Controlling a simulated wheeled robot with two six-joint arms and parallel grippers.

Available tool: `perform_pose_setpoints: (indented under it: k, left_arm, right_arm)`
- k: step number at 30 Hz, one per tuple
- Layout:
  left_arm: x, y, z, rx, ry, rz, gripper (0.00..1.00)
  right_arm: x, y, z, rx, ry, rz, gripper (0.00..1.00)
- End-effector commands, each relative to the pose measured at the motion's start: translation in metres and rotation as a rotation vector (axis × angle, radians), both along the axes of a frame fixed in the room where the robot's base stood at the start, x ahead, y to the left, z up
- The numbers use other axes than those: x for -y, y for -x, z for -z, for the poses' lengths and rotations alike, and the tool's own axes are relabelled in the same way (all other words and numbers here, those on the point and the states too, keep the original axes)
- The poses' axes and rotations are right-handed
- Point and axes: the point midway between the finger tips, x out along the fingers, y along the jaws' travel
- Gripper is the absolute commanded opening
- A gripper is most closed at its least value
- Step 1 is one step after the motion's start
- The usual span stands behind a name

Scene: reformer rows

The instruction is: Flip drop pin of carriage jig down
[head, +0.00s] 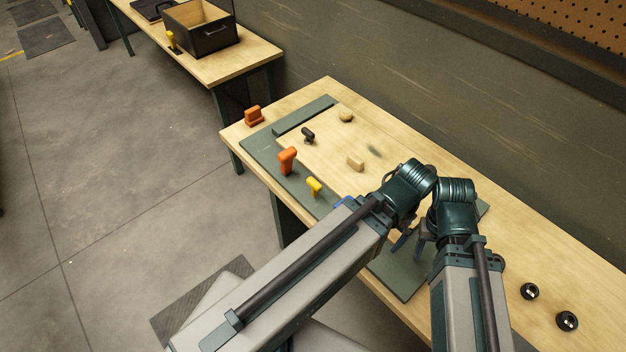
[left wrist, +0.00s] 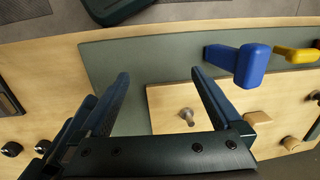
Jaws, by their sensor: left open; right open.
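The jig is a grey-green plate (head: 262,152) with a pale wooden board (head: 325,150) on it; it also shows in the left wrist view (left wrist: 110,60). An orange handle (head: 287,160), a yellow handle (head: 314,187) and a blue handle (left wrist: 250,65) stand along its near edge. A metal pin (left wrist: 187,114) stands on the board. I cannot tell which part is the drop pin. My left gripper (left wrist: 160,75) is open and empty over the jig, beside the blue handle. My right gripper (head: 412,241) is open, partly hidden by my arms, above the plate.
A dark knob (head: 308,135) and wooden blocks (head: 355,164) sit on the board. Two black knobs (head: 567,321) lie at the right. A dark box (head: 202,30) stands on another bench.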

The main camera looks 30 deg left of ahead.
Motion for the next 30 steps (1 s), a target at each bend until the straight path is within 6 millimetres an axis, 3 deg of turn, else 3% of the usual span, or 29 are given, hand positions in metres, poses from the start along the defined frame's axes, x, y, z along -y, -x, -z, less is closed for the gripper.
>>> perform_pose_setpoints:
  k: [1, 5, 8, 16, 24, 30]
  left_arm:
    - [0.000, 0.000, 0.000, 0.000, 0.000, 0.000, 0.93]
    - [-0.007, -0.006, -0.008, -0.001, 0.004, -0.002, 0.69]
    - [-0.023, -0.019, -0.023, -0.003, 0.014, -0.007, 0.51]
    - [-0.109, -0.064, -0.077, -0.004, 0.061, -0.004, 0.03]
    - [-0.194, -0.085, -0.116, 0.012, 0.095, 0.006, 0.00]
    - [-0.229, -0.088, -0.129, 0.021, 0.106, 0.013, 0.00]
  right_arm:
    - [0.000, 0.000, 0.000, 0.000, 0.000, 0.000, 0.50]
    - [0.000, 0.000, -0.008, 0.000, 0.000, 0.000, 0.50]
    - [0.000, 0.000, -0.023, 0.000, 0.000, 0.002, 0.50]
    - [0.000, 0.000, -0.078, -0.001, -0.001, 0.006, 0.50]
    - [0.000, 0.000, -0.118, -0.001, -0.002, 0.010, 0.50]
    - [0.000, 0.000, -0.130, -0.001, -0.002, 0.012, 0.50]
